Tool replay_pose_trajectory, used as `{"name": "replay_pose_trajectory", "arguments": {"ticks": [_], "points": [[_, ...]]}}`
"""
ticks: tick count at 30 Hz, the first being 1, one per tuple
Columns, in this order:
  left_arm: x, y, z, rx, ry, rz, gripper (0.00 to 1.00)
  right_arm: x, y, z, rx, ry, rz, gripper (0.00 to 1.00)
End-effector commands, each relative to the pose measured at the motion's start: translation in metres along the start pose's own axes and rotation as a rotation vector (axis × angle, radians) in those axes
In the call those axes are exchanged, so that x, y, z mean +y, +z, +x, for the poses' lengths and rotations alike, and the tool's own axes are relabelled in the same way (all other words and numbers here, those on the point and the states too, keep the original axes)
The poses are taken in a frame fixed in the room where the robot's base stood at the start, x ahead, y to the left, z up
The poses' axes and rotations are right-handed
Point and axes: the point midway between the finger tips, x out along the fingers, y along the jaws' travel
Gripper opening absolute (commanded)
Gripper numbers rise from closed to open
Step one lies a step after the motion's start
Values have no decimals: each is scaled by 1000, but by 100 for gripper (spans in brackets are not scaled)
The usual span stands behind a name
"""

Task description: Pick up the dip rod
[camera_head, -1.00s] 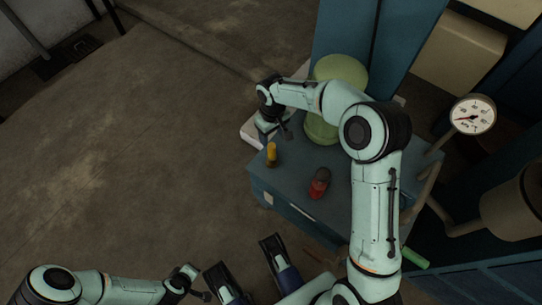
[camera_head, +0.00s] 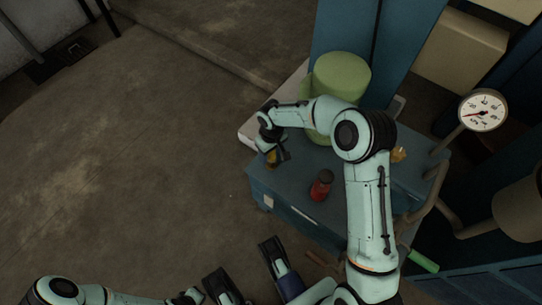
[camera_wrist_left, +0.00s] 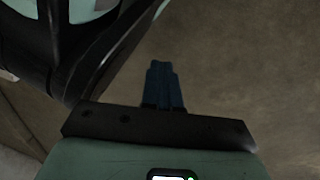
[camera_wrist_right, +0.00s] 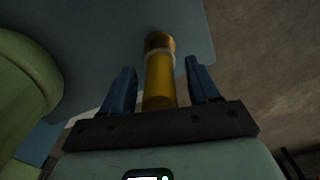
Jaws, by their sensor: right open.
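The yellow cylinder (camera_head: 270,160), which I take to be the dip rod, is at the near left corner of the blue cabinet top, partly hidden by my right gripper (camera_head: 277,155). In the right wrist view the yellow cylinder (camera_wrist_right: 160,80) shows a pale band and a dark end. It lies in line between the two blue fingers of my right gripper (camera_wrist_right: 160,68), which are apart, with gaps on both sides. My left gripper (camera_wrist_left: 163,80) has its blue fingers together, with nothing seen between them, over bare floor.
A red and dark object (camera_head: 321,186) stands on the blue cabinet (camera_head: 300,180). A large green container (camera_head: 343,76) is behind my right arm. A small orange-yellow item (camera_head: 398,154) is at the right. A gauge (camera_head: 483,111) and pipes stand further right. The floor at left is clear.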

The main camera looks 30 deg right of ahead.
Motion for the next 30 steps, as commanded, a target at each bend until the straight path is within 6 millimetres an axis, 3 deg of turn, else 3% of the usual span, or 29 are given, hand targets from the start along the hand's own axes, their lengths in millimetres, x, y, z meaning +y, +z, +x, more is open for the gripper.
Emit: {"name": "replay_pose_trajectory", "arguments": {"ticks": [2,7,8,16,20,23,30], "points": [[0,0,0,1,0,0,0,0,0,-1,1,0,0,57],[0,0,-1,1,1,0,0,0,0,-1,1,0,0,2],[0,0,-1,1,1,0,0,0,0,-1,1,0,0,0],[1,-1,-1,3,1,1,0,0,0,-3,2,1,0,0],[5,-5,-6,18,9,6,0,1,-1,-15,4,2,0,0],[12,-13,-13,47,21,14,0,0,-1,-35,6,2,0,0],[38,-42,-43,155,70,41,0,0,-1,-105,8,2,1,0]]}}
